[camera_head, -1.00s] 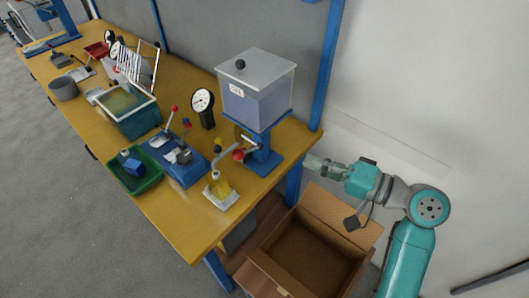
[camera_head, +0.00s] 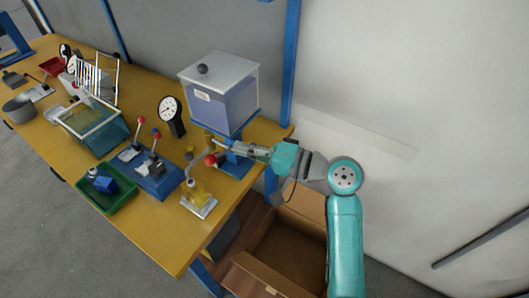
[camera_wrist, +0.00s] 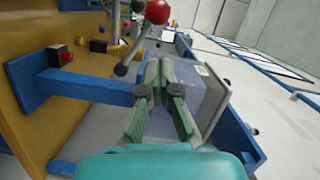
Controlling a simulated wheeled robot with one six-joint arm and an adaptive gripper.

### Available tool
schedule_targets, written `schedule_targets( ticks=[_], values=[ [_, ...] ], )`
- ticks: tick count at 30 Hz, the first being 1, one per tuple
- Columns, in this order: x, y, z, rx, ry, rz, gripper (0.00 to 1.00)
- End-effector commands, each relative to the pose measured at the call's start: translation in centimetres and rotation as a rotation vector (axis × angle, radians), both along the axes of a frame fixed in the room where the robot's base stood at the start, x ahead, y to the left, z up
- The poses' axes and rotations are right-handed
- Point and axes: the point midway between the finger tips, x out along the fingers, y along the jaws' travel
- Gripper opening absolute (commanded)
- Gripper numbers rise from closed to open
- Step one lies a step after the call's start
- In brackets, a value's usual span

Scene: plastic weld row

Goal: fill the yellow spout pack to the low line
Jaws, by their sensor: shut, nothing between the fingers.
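The yellow spout pack (camera_head: 197,191) stands on a small pale plate (camera_head: 206,208) at the table's near right edge; its fill level and low line are too small to read. Behind it is a clear dispenser tank (camera_head: 220,105) with bluish contents on a blue stand (camera_head: 236,164). A lever with a red ball knob (camera_head: 210,160) sits below the tank, also seen in the wrist view (camera_wrist: 157,11). My gripper (camera_head: 224,145) is shut and empty, beside the stand, just right of the red knob. In the wrist view its fingertips (camera_wrist: 159,66) are together, apart from the knob.
A blue press (camera_head: 152,172), a green tray (camera_head: 107,190) with a blue item and a dial gauge (camera_head: 171,110) stand left of the pack. An open cardboard box (camera_head: 285,250) is on the floor by the table. A blue post (camera_head: 290,65) rises behind the tank.

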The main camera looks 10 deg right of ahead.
Motion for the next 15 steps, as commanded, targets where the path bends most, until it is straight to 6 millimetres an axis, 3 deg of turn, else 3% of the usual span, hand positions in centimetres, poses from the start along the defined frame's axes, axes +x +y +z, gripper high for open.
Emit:
schedule_targets(
  ticks=[6, 15],
  values=[
    [-1.1, 2.6, -0.6, 0.0, 0.001, 0.001, 0.0],
    [-1.3, 3.4, -0.8, 0.001, 0.001, -0.001, 0.0]
  ],
)
